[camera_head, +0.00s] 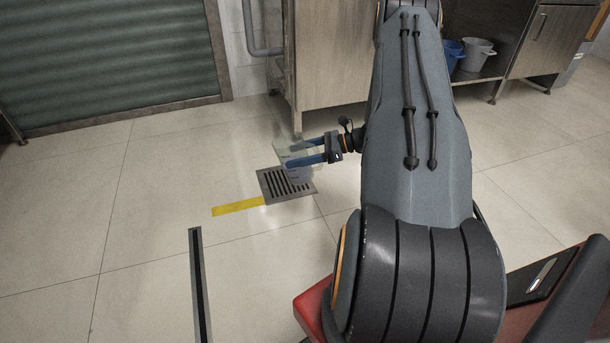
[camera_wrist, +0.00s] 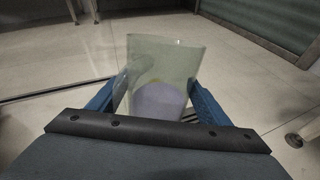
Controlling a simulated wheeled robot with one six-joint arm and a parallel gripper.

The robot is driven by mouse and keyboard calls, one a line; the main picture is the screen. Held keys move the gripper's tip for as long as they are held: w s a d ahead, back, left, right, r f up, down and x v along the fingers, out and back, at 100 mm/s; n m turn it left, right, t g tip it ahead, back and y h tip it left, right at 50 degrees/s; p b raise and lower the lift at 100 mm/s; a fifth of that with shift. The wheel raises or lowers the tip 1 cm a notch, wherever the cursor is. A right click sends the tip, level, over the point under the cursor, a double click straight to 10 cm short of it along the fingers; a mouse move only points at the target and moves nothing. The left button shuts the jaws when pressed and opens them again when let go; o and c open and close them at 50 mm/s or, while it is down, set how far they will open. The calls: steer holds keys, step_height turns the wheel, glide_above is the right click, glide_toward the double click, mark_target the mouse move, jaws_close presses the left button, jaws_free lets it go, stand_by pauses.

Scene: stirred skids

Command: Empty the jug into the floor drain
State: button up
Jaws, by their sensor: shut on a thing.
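My gripper (camera_head: 308,155) has blue fingers and is shut on a clear, pale greenish jug (camera_wrist: 165,62). In the wrist view the jug stands between the two fingers, and a pale bluish-purple content or base shows in its lower part. In the head view the jug (camera_head: 283,148) is faint and partly hidden by the fingers. The floor drain (camera_head: 268,186) is a square metal grate with dark slots. In the head view the gripper and jug appear over the drain's far edge; their height above it is hard to tell.
A yellow strip (camera_head: 238,207) runs left from the drain. A dark narrow floor channel (camera_head: 198,270) lies nearer. Blue and grey buckets (camera_head: 478,54) sit on a low shelf at right. A green shutter (camera_head: 100,50) is at left. Open tile floor lies left.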

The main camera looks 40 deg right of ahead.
steer(key=w+d+f+b, duration=0.5)
steer(key=d+f+b, duration=0.2)
steer(key=f+b, duration=0.4)
steer(key=shift+w+d, duration=0.25)
steer(key=shift+w, duration=0.05)
stand_by(4.1)
steer(key=shift+w+d+f, duration=0.2)
steer(key=shift+d+f, duration=0.1)
steer(key=shift+f, duration=0.05)
steer(key=shift+w+d+f+b, duration=0.15)
steer(key=shift+f+b, duration=0.1)
steer(key=shift+b, duration=0.05)
steer(key=shift+w+d+f, duration=0.25)
steer(key=shift+d+f, duration=0.1)
steer(key=shift+f, duration=0.15)
stand_by(0.5)
steer(key=shift+s+m+g+p, duration=0.15)
steer(key=shift+m+g+p, duration=0.15)
steer(key=shift+g+p, duration=0.1)
steer(key=shift+g+h, duration=0.3)
steer(key=shift+h, duration=0.1)
